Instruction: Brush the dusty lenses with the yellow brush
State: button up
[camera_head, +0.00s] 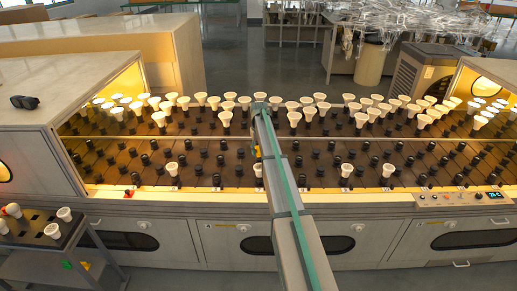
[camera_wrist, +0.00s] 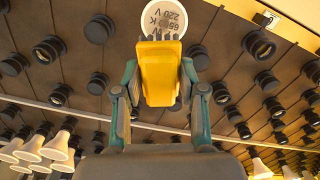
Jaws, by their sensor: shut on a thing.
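My gripper (camera_wrist: 160,75) is shut on the yellow brush (camera_wrist: 158,70), with a teal and dark finger on either side of it. In the head view, white bulbs (camera_head: 295,118) stand in several rows at the back of the rack, lenses up. A few single bulbs (camera_head: 172,169) stand nearer the front. My arm hides part of the rack there.
The rack's dark panels (camera_head: 215,160) hold many empty black sockets, also in the wrist view (camera_wrist: 47,50). Housings (camera_head: 60,85) flank the rack. A control panel (camera_head: 462,198) is at its right front. A trolley (camera_head: 30,228) with several bulbs stands at the lower left.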

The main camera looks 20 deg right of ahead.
aim_at(259, 158)
notch_tip(259, 158, down, 3)
jog(key=shift+f+b, duration=0.15)
jog(key=shift+b, duration=0.35)
jog(key=shift+s+a+f, duration=0.15)
jog(key=shift+s+f, duration=0.3)
jog(key=shift+f, duration=0.05)
jog(key=shift+c, duration=0.5)
jog(key=shift+s+a+f, duration=0.1)
jog(key=shift+s+a, duration=0.1)
jog(key=shift+s, duration=0.35)
jog(key=shift+s+a+f, duration=0.1)
jog(key=shift+s+a, duration=0.05)
jog(key=shift+s, duration=0.4)
jog(key=w, duration=0.1)
jog(key=w+d, duration=0.1)
jog(key=w, duration=0.1)
jog(key=shift+w+r, duration=0.1)
jog(key=shift+w, duration=0.1)
jog(key=r+p, duration=0.1)
jog(key=r, duration=0.2)
jog(key=shift+s+r, duration=0.15)
jog(key=shift+s, duration=0.05)
jog(key=shift+r+p, duration=0.75)
jog(key=shift+r, duration=1.6)
